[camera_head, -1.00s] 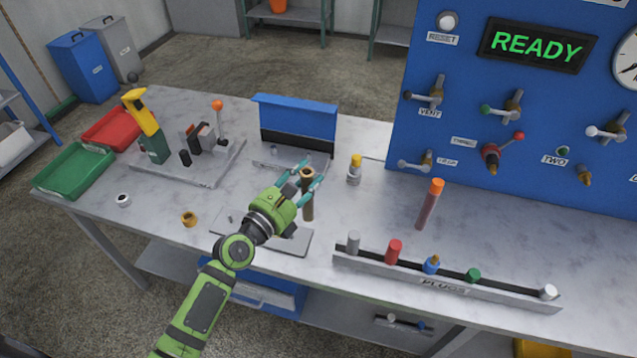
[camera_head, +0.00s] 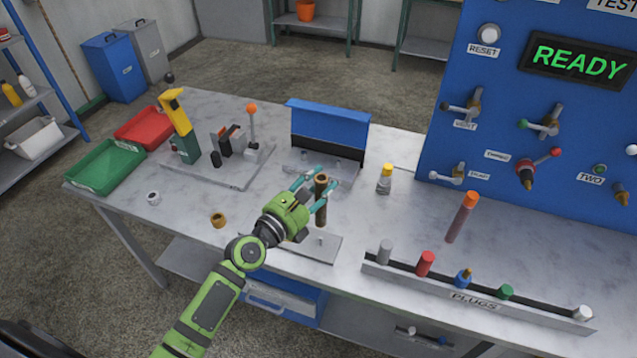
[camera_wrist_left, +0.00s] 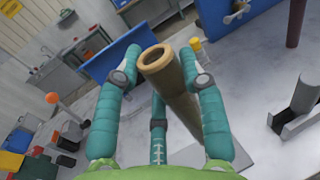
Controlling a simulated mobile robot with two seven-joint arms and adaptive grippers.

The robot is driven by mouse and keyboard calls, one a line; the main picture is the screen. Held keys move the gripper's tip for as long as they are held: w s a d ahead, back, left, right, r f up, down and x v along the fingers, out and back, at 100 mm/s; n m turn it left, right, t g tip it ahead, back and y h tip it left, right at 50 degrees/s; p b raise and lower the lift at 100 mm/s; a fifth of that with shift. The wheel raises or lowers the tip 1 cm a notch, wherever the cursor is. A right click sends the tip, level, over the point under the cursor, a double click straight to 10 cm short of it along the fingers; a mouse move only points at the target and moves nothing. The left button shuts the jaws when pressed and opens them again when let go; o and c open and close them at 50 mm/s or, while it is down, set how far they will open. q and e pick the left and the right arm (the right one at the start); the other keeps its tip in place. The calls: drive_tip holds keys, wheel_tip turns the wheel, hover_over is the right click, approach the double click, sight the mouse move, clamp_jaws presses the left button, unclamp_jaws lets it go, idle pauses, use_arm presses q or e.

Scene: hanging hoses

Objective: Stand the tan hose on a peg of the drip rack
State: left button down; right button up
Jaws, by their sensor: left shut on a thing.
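The tan hose (camera_head: 321,208) is a short brown tube with a lighter rim at its open top. My left gripper (camera_head: 313,186) is shut on it near its upper end and holds it roughly upright. The wrist view shows the hose (camera_wrist_left: 178,88) between the teal fingers (camera_wrist_left: 165,80), its open end pointing up. Below the hose is a flat grey plate (camera_head: 325,250) with a short peg (camera_head: 321,239), seemingly the drip rack. The hose's lower end is just above or behind this peg in the head view; I cannot tell whether they touch. My right gripper is not in view.
A blue-backed stand (camera_head: 328,125) is behind the hose. A yellow-capped bottle (camera_head: 386,178) and an orange-topped tube (camera_head: 462,217) stand to the right. The plug rail (camera_head: 480,300) lines the front right. A brass ring (camera_head: 218,220) lies left of my gripper.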

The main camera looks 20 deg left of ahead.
sight(318, 212)
use_arm(q)
wheel_tip(318, 212, down, 4)
drive_tip(key=b, duration=0.3)
drive_tip(key=shift+r, duration=0.1)
drive_tip(key=shift+f+b, duration=0.5)
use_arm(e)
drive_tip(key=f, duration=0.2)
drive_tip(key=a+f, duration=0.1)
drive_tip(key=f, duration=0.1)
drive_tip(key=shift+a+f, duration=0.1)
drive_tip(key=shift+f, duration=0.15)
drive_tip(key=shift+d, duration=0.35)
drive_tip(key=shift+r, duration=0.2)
use_arm(q)
drive_tip(key=shift+f+b, duration=1.9)
drive_tip(key=shift+f, duration=0.4)
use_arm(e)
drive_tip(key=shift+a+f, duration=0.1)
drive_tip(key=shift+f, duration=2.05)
use_arm(q)
drive_tip(key=c, duration=0.7)
unclamp_jaws()
drive_tip(key=shift+o, duration=0.2)
